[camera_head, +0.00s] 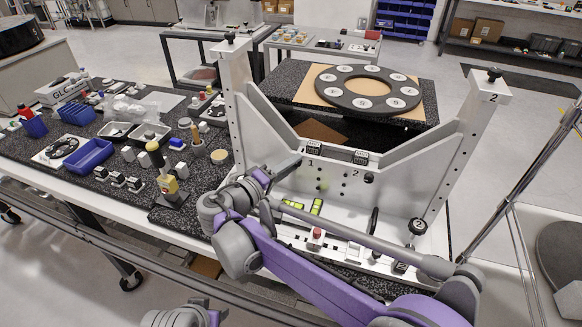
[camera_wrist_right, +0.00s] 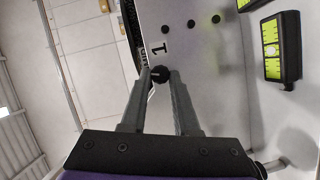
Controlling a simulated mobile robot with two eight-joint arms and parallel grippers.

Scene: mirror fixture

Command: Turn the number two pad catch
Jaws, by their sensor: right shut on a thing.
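The pale mirror fixture (camera_head: 400,185) stands upright, with marks 1 and 2 on its front plate under two small dark pads. The number two pad catch (camera_head: 369,179) is a black knob just right of mark 2, with no gripper at it. My right gripper (camera_head: 297,164) is at the left side of the plate by mark 1. In the right wrist view its fingertips (camera_wrist_right: 161,77) are closed on a black knob, the number one pad catch (camera_wrist_right: 160,74), beside the printed 1.
Yellow-green level vials (camera_wrist_right: 282,45) sit at the fixture's base near my right arm. A black ring with light discs (camera_head: 368,91) lies on a table behind. A dark bench (camera_head: 75,165) at left holds blue bins, trays and small parts.

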